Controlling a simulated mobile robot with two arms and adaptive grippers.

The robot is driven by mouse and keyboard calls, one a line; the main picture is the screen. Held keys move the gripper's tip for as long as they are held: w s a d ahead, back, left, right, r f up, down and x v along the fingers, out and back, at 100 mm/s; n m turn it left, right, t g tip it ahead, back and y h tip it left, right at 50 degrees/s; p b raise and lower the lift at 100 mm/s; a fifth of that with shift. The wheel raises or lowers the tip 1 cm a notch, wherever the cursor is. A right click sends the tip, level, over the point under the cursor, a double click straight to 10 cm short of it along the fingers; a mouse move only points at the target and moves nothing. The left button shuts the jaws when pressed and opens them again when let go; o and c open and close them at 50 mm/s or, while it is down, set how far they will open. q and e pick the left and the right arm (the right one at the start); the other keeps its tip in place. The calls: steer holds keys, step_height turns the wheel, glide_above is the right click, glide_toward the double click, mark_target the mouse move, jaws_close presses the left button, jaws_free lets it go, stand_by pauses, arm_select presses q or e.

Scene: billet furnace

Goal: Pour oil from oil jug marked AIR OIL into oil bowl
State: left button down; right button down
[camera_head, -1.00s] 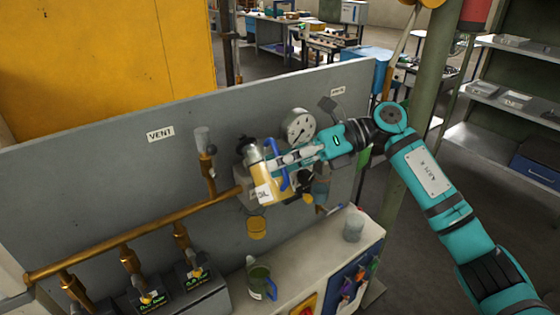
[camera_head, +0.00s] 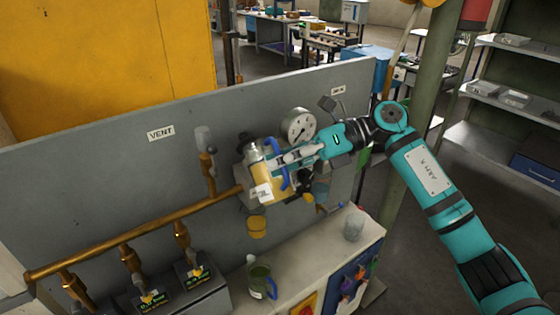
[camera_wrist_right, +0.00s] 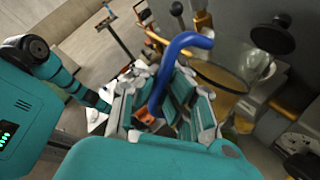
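The oil jug (camera_head: 256,174), with amber oil, a white label and a blue handle, is held up in front of the grey panel. My right gripper (camera_head: 283,163) is shut on its blue handle; the handle also shows between the fingers in the right wrist view (camera_wrist_right: 181,50). Only part of the label's lettering is readable. The jug leans a little in the head view; I see no oil stream. A small yellow bowl (camera_head: 257,228) is below the jug at the panel, apparently the oil bowl. My left gripper is not in view.
A second jug (camera_head: 261,279) with dark greenish contents and a blue handle stands on the pale bench (camera_head: 315,260). A clear cup (camera_head: 353,227) stands near its right end. A gauge (camera_head: 299,127) and brass pipe (camera_head: 150,231) are at the panel (camera_head: 100,190).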

mark_target(274, 142)
steer(key=shift+r, duration=0.25)
steer(key=shift+w+a+r+m+p, duration=0.1)
steer(key=shift+w+r+m+p, duration=0.1)
steer(key=shift+r+p, duration=0.3)
steer(key=shift+w+a+r+m+p, duration=0.1)
steer(key=shift+r+m+p, duration=0.1)
steer(key=shift+p, duration=0.5)
steer(key=shift+w+r+p, duration=0.1)
steer(key=shift+r+p, duration=0.05)
steer(key=shift+p, duration=0.2)
steer(key=shift+w+a+r+m+g+h+p, duration=0.25)
steer(key=shift+r+m+p, duration=0.2)
steer(key=shift+p, duration=0.3)
steer(key=shift+w+a+r+m+g+h+p, duration=0.1)
steer(key=shift+w+r+m+g+h+p, duration=0.25)
steer(key=shift+p, duration=0.4)
stand_by(4.7)
